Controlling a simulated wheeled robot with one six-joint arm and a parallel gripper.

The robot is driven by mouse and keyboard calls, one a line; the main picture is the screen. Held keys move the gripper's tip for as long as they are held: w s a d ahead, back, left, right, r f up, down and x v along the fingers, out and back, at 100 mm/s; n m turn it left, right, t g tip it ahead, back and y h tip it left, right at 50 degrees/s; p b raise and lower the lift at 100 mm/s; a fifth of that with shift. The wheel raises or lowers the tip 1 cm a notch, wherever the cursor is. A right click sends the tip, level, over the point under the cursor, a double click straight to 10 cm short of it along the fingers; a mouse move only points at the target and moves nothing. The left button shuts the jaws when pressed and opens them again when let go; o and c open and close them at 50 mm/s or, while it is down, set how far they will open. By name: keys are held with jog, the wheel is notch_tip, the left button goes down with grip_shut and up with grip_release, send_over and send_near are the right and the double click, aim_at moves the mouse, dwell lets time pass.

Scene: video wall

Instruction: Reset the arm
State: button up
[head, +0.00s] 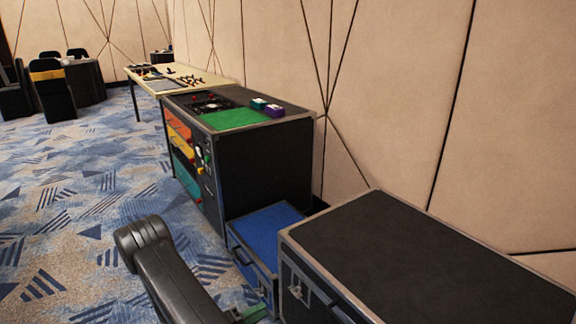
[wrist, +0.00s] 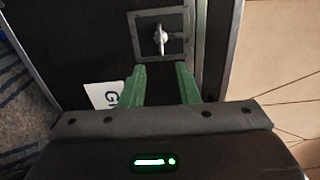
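My gripper (wrist: 160,72) shows in the wrist view with its two green fingers apart and nothing between them. It faces the dark side of a case, just below a metal latch (wrist: 160,38) in a square recessed plate. I cannot tell whether the fingertips touch the case. In the head view my black arm (head: 172,270) rises at the bottom, and a bit of green finger shows low beside the blue-topped case (head: 268,234). The rest of my gripper is hidden there.
A black case (head: 430,260) stands at the front right by the panelled wall. A black cabinet (head: 262,165) with a green mat (head: 234,119) stands behind the blue-topped case. A cream table (head: 205,78) is farther back. Carpet (head: 80,210) on the left is clear.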

jog(key=b+x, duration=0.2)
jog(key=x, duration=1)
dwell(0.4)
jog(key=p+v, duration=0.3)
jog(key=v, duration=1.1)
jog(key=w+d+n+b, duration=0.2)
jog(key=w+d+n, duration=0.4)
jog(key=d, duration=0.3)
jog(key=shift+w+d+n, duration=0.4)
jog(key=shift+w, duration=0.2)
dwell(0.5)
dwell(0.3)
